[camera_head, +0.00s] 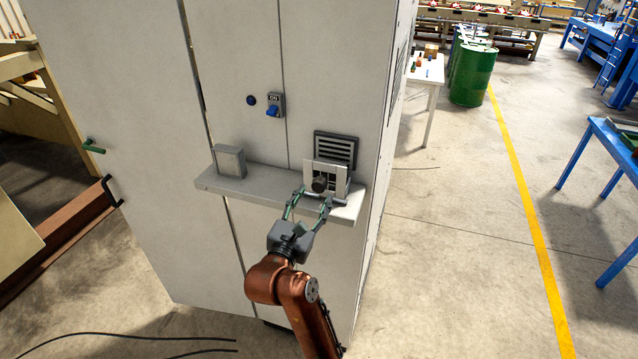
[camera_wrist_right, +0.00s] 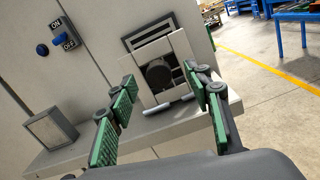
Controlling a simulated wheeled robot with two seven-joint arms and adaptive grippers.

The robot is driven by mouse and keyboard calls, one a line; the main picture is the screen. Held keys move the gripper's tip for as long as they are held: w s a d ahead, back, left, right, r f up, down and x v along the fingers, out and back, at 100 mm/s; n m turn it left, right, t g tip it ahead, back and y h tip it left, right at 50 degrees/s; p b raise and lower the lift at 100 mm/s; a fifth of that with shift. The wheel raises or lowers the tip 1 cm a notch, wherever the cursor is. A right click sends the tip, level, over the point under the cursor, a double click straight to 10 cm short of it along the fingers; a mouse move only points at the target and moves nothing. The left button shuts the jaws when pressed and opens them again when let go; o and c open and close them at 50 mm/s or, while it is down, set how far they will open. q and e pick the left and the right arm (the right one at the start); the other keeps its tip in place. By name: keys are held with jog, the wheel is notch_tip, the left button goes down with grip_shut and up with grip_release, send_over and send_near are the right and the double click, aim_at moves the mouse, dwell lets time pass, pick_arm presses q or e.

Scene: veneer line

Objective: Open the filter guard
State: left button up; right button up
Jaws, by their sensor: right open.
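The filter guard appears to be a pale square plate (camera_head: 340,187) at the dark louvred grille (camera_head: 336,148) on the grey cabinet, just above a narrow shelf. It also shows in the right wrist view (camera_wrist_right: 182,45), with a round dark knob (camera_wrist_right: 159,75) at its middle and a pale bar (camera_wrist_right: 168,105) along its lower edge. I cannot tell how far the guard stands off the cabinet. My right gripper (camera_head: 310,198) is in front of it, fingers spread on either side of the bar with nothing held between them. My left gripper is not in view.
The shelf (camera_head: 262,190) juts from the cabinet under the guard, carrying a small grey box (camera_head: 229,161) on its left. A blue rotary switch (camera_head: 273,108) sits above. The floor right of the cabinet is clear up to a yellow line (camera_head: 520,185).

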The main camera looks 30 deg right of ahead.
aim_at(318, 187)
jog(key=shift+w+a+f, duration=0.2)
jog(key=shift+a, duration=0.05)
jog(key=shift+w+d+y, duration=0.15)
jog(key=shift+w+y, duration=0.05)
jog(key=shift+y, duration=0.1)
jog(key=p+x, duration=0.3)
jog(key=x, duration=0.3)
jog(key=shift+d+f, duration=0.1)
jog(key=shift+w+d+f, duration=0.1)
jog(key=shift+w+d, duration=0.25)
grip_shut()
